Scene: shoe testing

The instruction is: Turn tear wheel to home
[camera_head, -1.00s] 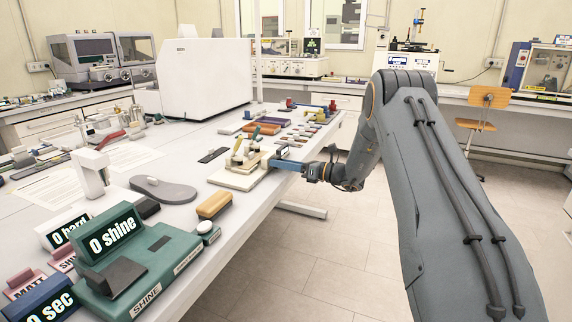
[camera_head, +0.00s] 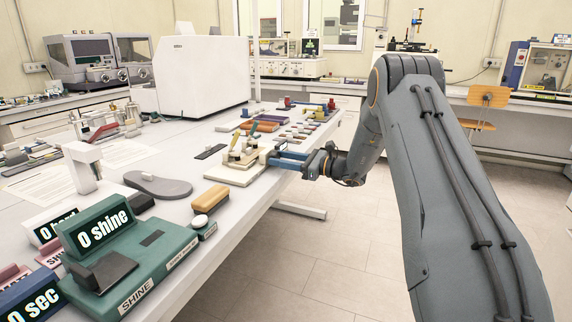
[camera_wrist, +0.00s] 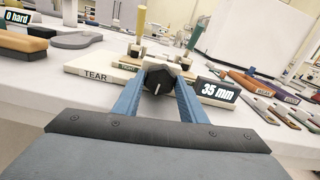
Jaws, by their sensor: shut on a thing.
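The tear wheel (camera_wrist: 157,80) is a black knob with a white pointer line, at the front of the cream tear tester (camera_wrist: 92,71), labelled TEAR. In the wrist view the line points roughly upright. My gripper (camera_wrist: 157,92) has its two blue fingers on either side of the wheel, shut on it. A black display (camera_wrist: 217,91) right of the wheel reads 35 mm. In the head view the tear tester (camera_head: 232,174) stands at the table's right edge, and my gripper (camera_head: 274,158) reaches it from the right. The wheel's face is hidden there.
A green shine tester (camera_head: 165,248), a tan block (camera_head: 210,199) and a grey sole (camera_head: 158,185) lie nearer on the table. Coloured blocks and strips (camera_head: 262,126) lie behind the tear tester. Open floor (camera_head: 300,250) is right of the table.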

